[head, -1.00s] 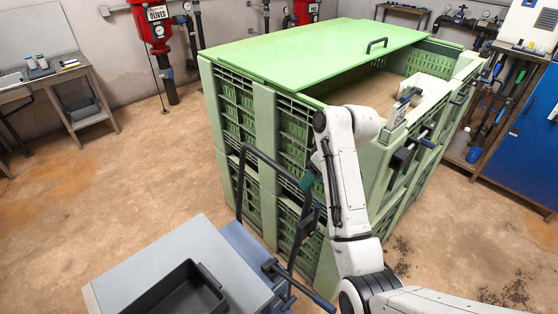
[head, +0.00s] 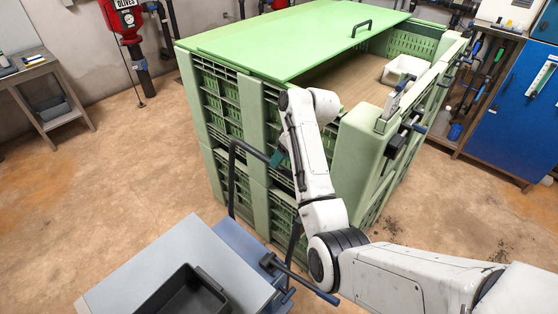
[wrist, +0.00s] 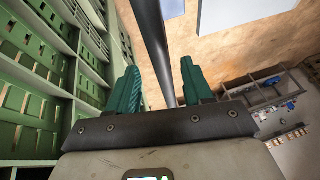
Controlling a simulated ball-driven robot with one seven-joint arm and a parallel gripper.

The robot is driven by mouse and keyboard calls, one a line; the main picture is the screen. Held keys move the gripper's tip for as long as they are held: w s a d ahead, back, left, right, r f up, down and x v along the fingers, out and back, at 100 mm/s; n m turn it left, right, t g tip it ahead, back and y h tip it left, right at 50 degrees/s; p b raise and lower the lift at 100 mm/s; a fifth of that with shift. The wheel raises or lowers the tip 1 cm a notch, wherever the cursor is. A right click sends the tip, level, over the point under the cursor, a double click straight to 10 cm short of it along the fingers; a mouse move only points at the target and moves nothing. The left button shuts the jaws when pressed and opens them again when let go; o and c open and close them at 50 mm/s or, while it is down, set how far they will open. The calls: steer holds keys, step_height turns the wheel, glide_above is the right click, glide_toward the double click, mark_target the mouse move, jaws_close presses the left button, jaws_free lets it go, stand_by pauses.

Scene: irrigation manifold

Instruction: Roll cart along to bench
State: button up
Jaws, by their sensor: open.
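The cart has a grey top (head: 160,265), a blue body and a black tray (head: 190,292) on it; it stands at the lower left of the head view. Its dark handle (head: 232,175) rises beside the green crate. My gripper (head: 278,158) is by the handle's upper bar, partly hidden by the arm. In the wrist view my gripper (wrist: 163,90) has its teal fingers apart, and the dark handle bar (wrist: 152,40) runs between them with gaps at both sides. A bench (head: 38,80) stands at the far left, cut off by the frame.
A large green crate (head: 215,120) with a partly open lid stands close behind the handle and my arm. A white tub (head: 403,70) is inside it. A blue cabinet (head: 515,120) and tool rack stand at right. Brown floor is open between the cart and the left bench.

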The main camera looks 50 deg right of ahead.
steer(key=shift+x, duration=1.35)
jaws_close()
